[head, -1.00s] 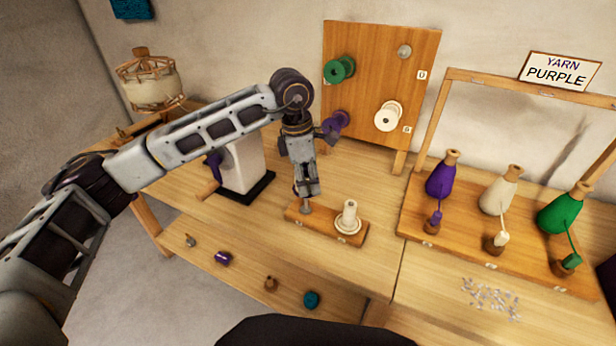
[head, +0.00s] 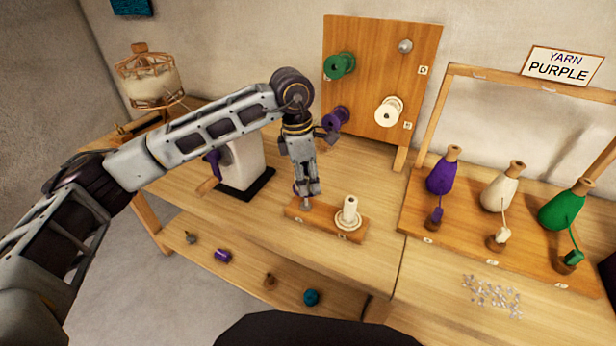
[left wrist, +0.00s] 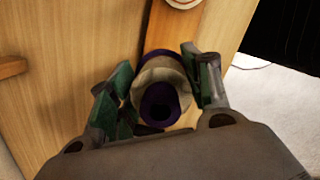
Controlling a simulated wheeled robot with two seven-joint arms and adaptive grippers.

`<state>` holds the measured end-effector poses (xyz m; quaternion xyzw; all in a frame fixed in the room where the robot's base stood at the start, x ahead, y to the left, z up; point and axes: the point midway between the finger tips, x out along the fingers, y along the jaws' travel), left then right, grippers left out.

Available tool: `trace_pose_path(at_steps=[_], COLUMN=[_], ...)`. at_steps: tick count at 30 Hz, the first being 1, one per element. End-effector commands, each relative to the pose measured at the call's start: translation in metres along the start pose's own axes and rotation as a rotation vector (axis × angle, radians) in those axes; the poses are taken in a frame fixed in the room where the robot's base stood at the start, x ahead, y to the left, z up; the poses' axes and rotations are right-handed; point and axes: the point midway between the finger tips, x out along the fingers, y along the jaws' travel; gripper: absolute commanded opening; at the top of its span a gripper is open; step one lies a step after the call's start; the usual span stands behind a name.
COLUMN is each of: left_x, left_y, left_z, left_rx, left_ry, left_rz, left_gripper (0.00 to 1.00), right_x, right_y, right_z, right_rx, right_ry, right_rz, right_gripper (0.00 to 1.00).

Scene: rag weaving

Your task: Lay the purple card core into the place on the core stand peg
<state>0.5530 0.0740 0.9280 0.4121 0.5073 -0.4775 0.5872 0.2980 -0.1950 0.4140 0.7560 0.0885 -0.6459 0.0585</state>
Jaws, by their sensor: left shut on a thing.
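The core stand (head: 325,222) is a small wooden block on the table. Its left peg (head: 305,203) is grey and stands under my left gripper (head: 308,188). A white core (head: 349,213) stands upright on its right side. The left gripper points down, shut on the purple card core (left wrist: 160,104), which shows in the left wrist view between the green-padded fingers, its open end facing the camera. A pale band surrounds its middle. In the head view the fingers mostly hide it, with a purple edge at left. I cannot tell whether it touches the peg. My right gripper is out of view.
A spool board (head: 378,60) stands behind the arm. A white winder (head: 243,165) is left of the stand. A rack (head: 490,235) with purple, cream and green yarn cones is at right. A lower shelf (head: 245,275) holds small items.

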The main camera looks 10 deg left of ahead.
Motion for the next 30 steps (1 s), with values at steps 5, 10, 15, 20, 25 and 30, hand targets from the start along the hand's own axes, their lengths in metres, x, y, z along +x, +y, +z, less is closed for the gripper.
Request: trace_pose_path(at_steps=[5, 10, 15, 20, 25, 30], left_x=[0.003, 0.006, 0.01, 0.013, 0.017, 0.021], left_y=[0.0, 0.0, 0.0, 0.0, 0.0, 0.0], left_z=[0.0, -0.001, -0.002, -0.002, -0.003, -0.003], left_rx=[0.0, 0.0, 0.0, 0.0, 0.0, 0.0], left_ry=[0.0, 0.0, 0.0, 0.0, 0.0, 0.0], left_rz=[0.0, 0.0, 0.0, 0.0, 0.0, 0.0], left_gripper=[0.21, 0.21, 0.21, 0.21, 0.21, 0.21], right_x=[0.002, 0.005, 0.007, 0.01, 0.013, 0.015], right_y=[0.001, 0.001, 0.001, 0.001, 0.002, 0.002], right_z=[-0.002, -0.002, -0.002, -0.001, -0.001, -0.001], right_rx=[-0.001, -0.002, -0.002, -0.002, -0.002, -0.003], right_ry=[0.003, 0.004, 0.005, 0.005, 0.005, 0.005], right_rz=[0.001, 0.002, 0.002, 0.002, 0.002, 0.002], right_gripper=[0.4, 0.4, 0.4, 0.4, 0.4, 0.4])
